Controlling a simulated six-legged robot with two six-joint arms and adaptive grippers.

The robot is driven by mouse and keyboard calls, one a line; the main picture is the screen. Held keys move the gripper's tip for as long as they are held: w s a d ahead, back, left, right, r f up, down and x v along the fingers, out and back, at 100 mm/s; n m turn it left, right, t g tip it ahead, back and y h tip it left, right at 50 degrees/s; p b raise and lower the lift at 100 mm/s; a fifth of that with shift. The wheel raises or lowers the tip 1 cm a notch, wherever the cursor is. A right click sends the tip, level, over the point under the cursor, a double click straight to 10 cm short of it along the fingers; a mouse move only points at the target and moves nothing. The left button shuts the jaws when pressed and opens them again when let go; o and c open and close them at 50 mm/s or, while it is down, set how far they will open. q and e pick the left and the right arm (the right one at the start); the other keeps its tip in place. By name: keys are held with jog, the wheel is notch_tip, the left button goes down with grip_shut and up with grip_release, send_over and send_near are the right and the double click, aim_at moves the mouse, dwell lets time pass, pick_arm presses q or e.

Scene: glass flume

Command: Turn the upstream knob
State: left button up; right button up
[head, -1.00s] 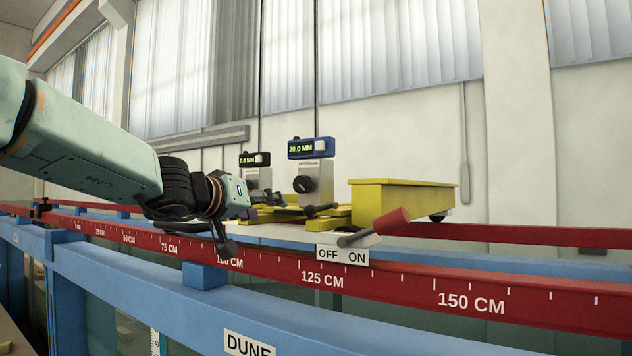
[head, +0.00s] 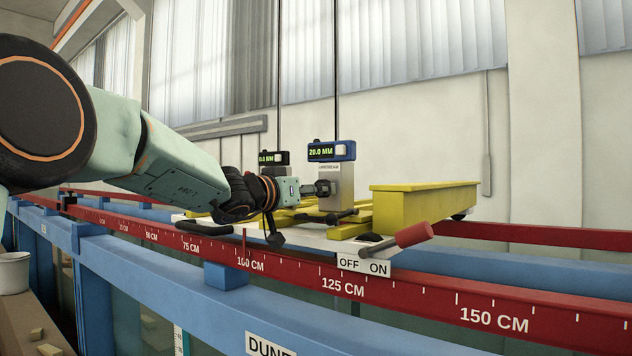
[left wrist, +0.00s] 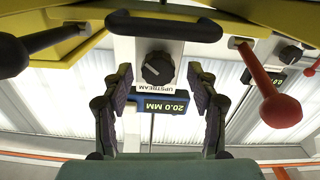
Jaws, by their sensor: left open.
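The upstream knob is a round black dial (left wrist: 157,68) on a pale gauge post, above an upside-down "UPSTREAM" label in the left wrist view. The post's blue display (head: 331,151) reads 20.0 MM. My left gripper (left wrist: 160,76) is open, with one finger on each side of the knob and gaps to it. In the head view my left gripper (head: 322,189) is in front of the post and hides most of the knob. My right gripper is not in view.
A second gauge with a dark display (head: 273,158) stands behind to the left. A yellow box (head: 422,205) and a red-handled lever (head: 414,235) by the "OFF ON" plate are to the right. The red scale rail (head: 300,277) runs along the front.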

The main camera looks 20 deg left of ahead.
pick_arm(q)
jog(key=shift+w+d+r, duration=0.15)
jog(key=shift+w, duration=0.15)
jog(key=shift+d, duration=0.15)
jog(key=shift+w, duration=0.2)
jog(key=shift+c, duration=0.2)
jog(key=c, duration=1.1)
